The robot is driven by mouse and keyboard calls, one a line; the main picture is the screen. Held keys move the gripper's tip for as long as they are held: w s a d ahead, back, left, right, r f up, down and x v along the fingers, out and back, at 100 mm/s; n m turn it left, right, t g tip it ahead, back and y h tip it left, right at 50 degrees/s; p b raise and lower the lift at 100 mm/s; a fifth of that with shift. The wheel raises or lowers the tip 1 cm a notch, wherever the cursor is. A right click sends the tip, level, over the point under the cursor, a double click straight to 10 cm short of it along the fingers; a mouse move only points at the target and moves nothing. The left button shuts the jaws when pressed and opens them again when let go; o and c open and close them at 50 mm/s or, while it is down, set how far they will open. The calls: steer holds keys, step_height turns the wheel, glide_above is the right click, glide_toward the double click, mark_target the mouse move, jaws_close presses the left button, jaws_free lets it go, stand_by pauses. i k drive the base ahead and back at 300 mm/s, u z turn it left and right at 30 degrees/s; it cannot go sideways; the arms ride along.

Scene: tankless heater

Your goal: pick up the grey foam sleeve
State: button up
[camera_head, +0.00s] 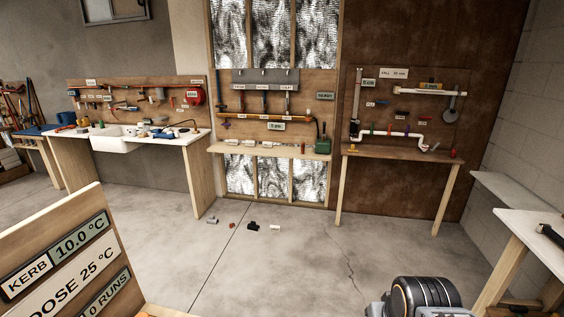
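A small grey cylinder (212,220), which looks like the grey foam sleeve, lies on its side on the concrete floor, left of the long floor joint. It is small in this view, so its material and hollow end are hard to make out. Nothing touches it. A rounded black and grey part of my own arm shows at the bottom right edge. My gripper's fingers are not in view.
A small red piece (232,225), a black piece (253,227) and a white piece (275,227) lie right of the cylinder. A sign board (70,262) stands near left, a white-topped table (535,232) at right. Mid-floor is open.

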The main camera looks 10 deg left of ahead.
mark_target(212, 220)
steer(key=u, duration=0.4)
steer(key=i, duration=2.35)
steer(key=u, duration=0.65)
steer(key=i, duration=0.6)
steer(key=u, duration=0.7)
steer(key=i, duration=1.05)
steer(key=u, duration=0.35)
steer(key=i, duration=1.2)
steer(key=z, duration=0.8)
steer(key=i, duration=0.85)
steer(key=z, duration=0.5)
